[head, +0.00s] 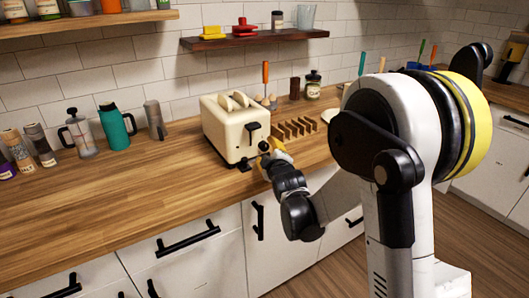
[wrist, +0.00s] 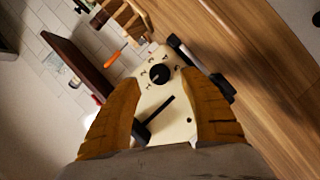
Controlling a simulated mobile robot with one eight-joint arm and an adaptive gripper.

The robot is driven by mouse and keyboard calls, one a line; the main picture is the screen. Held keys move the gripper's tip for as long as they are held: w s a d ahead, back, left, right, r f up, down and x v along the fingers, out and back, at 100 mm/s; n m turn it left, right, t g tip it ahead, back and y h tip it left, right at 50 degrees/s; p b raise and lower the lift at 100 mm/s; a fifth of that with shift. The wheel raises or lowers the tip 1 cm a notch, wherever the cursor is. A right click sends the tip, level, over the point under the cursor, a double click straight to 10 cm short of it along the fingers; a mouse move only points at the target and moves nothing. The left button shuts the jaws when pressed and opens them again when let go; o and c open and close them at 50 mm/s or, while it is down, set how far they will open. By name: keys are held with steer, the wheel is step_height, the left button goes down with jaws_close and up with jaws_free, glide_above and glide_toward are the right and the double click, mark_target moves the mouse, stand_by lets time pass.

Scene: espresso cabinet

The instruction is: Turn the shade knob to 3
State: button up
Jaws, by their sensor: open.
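A cream toaster (head: 225,132) with two bread slices in its top stands on the wooden counter. Its front has a black lever (head: 251,128) and a round black shade knob (head: 263,146). My gripper (head: 272,152) is at the toaster's front. In the wrist view its yellow-brown fingers (wrist: 174,83) are apart, with the knob just beyond and between the tips. I cannot see either finger touching it.
A wooden rack (head: 294,129) stands right of the toaster, with an orange-handled tool (head: 265,72) behind. A teal jug (head: 116,126), a glass press (head: 79,134) and a grey pitcher (head: 155,120) stand to the left. The counter in front of them is clear. A dark shelf (head: 255,39) hangs above.

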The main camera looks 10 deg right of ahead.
mark_target(265, 147)
steer(key=shift+b+x, duration=0.45)
steer(key=shift+x, duration=1.4)
jaws_close()
